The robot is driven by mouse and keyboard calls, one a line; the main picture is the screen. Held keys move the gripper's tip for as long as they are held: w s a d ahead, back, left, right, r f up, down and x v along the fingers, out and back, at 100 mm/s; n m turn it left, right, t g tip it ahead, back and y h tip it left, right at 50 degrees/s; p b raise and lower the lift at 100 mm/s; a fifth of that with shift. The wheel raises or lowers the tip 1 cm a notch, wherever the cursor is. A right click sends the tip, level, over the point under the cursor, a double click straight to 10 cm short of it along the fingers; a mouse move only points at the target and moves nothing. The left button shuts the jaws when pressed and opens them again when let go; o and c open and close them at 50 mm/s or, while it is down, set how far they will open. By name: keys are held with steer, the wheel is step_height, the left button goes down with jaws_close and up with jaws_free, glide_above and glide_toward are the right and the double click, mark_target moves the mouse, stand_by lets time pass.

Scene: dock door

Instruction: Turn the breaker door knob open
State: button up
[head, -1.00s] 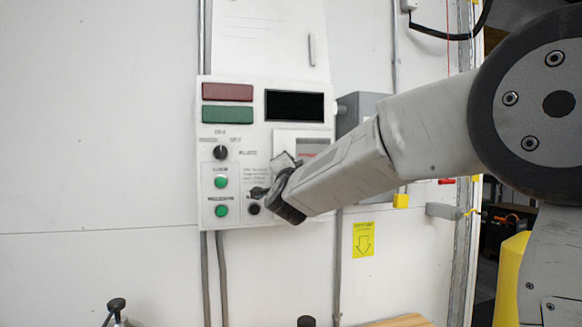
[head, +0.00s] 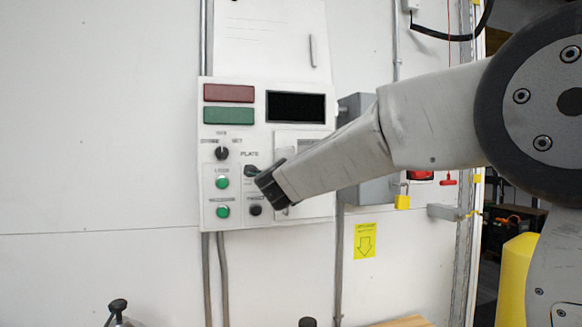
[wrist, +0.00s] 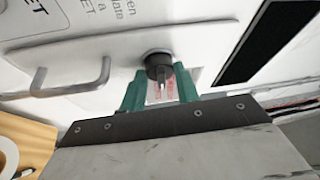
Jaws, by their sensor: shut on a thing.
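A dark round knob (wrist: 158,66) with a thin grey ridge stands out from a white surface in the wrist view. My gripper (wrist: 160,90) has its green fingertips on either side of it and is shut on it. In the head view my gripper (head: 257,177) reaches the white control panel (head: 206,180) under the label that seems to read "PLATE". There my fingers hide most of the knob. The small white door (head: 308,135) on the panel is partly behind my arm. A bar handle (wrist: 70,78) is left of the knob in the wrist view.
A black selector (head: 221,153), green buttons (head: 222,182) and a black button (head: 255,210) sit close to my gripper. A grey box (head: 360,107) stands behind my forearm. The wall left of the panel is clear.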

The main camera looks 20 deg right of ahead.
steer(key=o, duration=1)
steer(key=v, duration=0.7)
steer(key=shift+s+a+f, duration=0.1)
steer(key=shift+s+a, duration=0.1)
steer(key=shift+s, duration=0.1)
